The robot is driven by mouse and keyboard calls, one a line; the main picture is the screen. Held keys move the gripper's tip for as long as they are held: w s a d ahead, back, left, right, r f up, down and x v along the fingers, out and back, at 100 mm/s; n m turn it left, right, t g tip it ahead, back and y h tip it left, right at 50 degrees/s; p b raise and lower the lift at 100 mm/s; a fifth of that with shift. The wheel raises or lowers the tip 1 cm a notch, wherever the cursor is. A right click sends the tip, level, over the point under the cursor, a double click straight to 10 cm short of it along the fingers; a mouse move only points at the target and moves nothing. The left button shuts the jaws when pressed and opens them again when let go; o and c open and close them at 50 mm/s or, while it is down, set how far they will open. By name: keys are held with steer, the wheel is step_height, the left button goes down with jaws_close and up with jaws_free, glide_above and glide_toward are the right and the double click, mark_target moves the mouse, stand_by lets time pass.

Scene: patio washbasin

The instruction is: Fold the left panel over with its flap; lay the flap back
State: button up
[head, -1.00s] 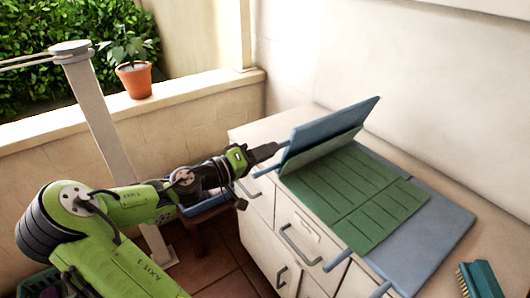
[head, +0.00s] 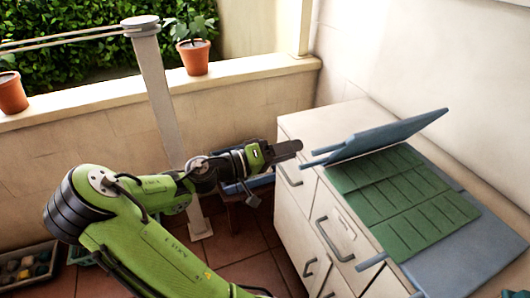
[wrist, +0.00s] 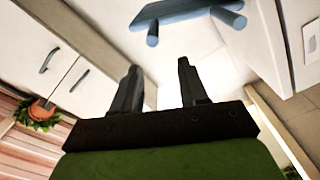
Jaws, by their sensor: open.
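The blue-grey left panel (head: 395,132) stands folded up at a slant and leans over the green slatted mat (head: 400,200). Two short blue pegs (head: 318,163) stick out of its left end. The panel and its pegs also show at the top of the wrist view (wrist: 185,10). Where the flap is, I cannot tell. My gripper (head: 298,147) is open and empty, just left of the pegs and apart from them. In the wrist view its two fingers (wrist: 160,82) point toward the pegs with nothing between them.
The mat and a flat blue-grey panel (head: 475,250) on the right lie on a white cabinet (head: 300,215) with drawer handles. More pegs (head: 371,261) stick out at its front edge. A wall rises behind. A potted plant (head: 194,56) stands on the ledge.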

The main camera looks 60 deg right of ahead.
steer(key=p+v, duration=0.1)
steer(key=v, duration=0.7)
steer(key=shift+w+a, duration=0.1)
steer(key=shift+a, duration=0.05)
steer(key=w+a+f+n+t+y+p, duration=0.1)
steer(key=a+f+n+t+y+p, duration=0.15)
steer(key=a+t+y, duration=0.2)
steer(key=w+a+f+n+t+y+p, duration=0.1)
steer(key=w+a+n+t+y+p, duration=0.1)
steer(key=a+n+t+y, duration=0.25)
steer(key=s+a+r+n+t+y+p, duration=0.1)
steer(key=a+r+n+t+y+p, duration=0.1)
steer(key=a+r, duration=0.4)
steer(key=s+a+r+n+t+y+p, duration=0.2)
steer(key=a+r+n+t, duration=0.3)
steer(key=a, duration=0.9)
step_height(320, 180, up, 2)
steer(key=shift+r+t+y, duration=0.1)
steer(key=shift+t+y, duration=0.2)
steer(key=shift+t, duration=0.4)
